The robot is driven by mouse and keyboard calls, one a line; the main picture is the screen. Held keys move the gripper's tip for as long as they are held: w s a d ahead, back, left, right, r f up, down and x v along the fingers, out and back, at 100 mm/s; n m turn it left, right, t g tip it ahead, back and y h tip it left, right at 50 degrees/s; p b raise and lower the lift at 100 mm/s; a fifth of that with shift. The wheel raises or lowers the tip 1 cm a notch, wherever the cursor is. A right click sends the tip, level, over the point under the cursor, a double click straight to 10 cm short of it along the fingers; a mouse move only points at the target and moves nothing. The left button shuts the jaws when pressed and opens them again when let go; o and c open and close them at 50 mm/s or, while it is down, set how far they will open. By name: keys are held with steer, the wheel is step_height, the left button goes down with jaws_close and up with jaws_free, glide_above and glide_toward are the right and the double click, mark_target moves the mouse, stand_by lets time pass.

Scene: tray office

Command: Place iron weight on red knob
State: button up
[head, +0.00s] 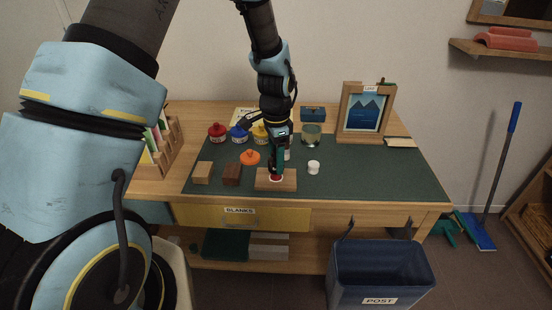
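My gripper (277,170) points straight down over a light wooden block (262,184) on the green mat. A small red round thing with a pale rim, apparently the red knob (276,178), shows on that block right at the fingertips. The gripper covers part of it, and I cannot tell whether they touch. The fingers are too small and dark to tell open from shut. I cannot make out an iron weight for certain; it may be hidden by the gripper. A small greyish thing (288,154) shows just behind the gripper, partly covered.
Left of the block are a brown block (232,174), a tan block (203,172) and an orange knobbed thing (250,157). Red (217,132), blue (238,134) and yellow jars stand behind. The mat's right side is clear.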

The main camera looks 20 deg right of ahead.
steer(key=o, duration=0.3)
steer(key=shift+o, duration=0.2)
step_height(320, 180, up, 12)
steer(key=shift+r+b, duration=0.2)
steer(key=shift+b, duration=1)
steer(key=s+a+n, duration=0.2)
steer(key=a+n, duration=0.6)
steer(key=a, duration=0.7)
steer(key=s+a+n+t, duration=0.1)
steer(key=s+a+n, duration=0.1)
steer(key=a+n, duration=0.7)
steer(key=a, duration=0.6)
steer(key=shift+f+n+t, duration=0.15)
steer(key=shift+n+t, duration=0.15)
steer(key=shift+a, duration=0.1)
